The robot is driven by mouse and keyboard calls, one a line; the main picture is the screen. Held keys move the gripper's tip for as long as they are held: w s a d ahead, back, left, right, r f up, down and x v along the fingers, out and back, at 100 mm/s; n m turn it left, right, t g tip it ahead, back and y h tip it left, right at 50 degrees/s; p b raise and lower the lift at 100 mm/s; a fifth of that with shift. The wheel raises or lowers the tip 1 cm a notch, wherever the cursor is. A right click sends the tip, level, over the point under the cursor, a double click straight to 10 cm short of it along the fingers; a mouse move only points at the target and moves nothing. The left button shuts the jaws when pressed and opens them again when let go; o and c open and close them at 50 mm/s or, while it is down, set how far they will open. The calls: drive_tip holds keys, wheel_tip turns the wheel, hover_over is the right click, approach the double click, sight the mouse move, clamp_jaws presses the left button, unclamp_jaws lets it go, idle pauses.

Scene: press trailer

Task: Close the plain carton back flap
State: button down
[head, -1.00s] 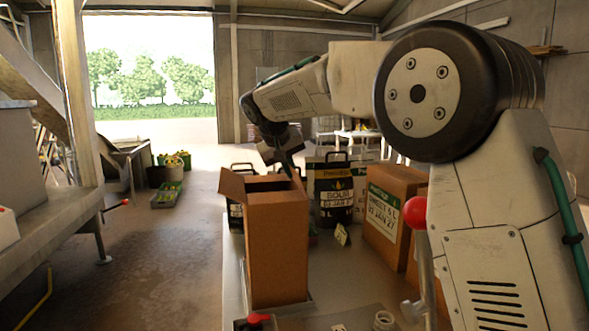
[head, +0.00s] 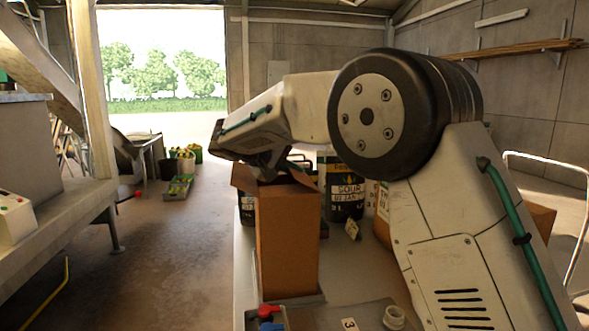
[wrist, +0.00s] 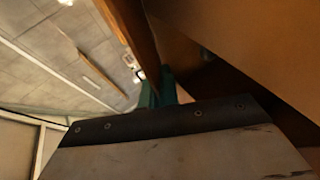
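The plain carton (head: 288,245) is a tall brown box standing upright on the bench. In the head view its left flap (head: 243,178) sticks up and outward, and another flap edge shows at the right of the top. The back of its top is hidden behind my wrist, so I cannot tell how the back flap lies. My gripper's teal fingers (wrist: 157,92) show in the wrist view, side by side with no clear gap and nothing visibly held. They are close to brown cardboard (wrist: 225,40), perhaps touching it. In the head view the fingertips are hidden.
Behind the carton stand dark labelled tubs (head: 343,188). A small number card (head: 352,229) stands to the right. A red-and-blue item (head: 268,318) and a white ring (head: 394,317) are at the bench front.

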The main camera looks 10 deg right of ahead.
drive_tip(key=shift+f, duration=0.15)
drive_tip(key=c, duration=1.6)
unclamp_jaws()
drive_tip(key=shift+c, duration=0.2)
drive_tip(key=v, duration=0.7)
drive_tip(key=shift+s+a, duration=0.15)
drive_tip(key=shift+a, duration=0.15)
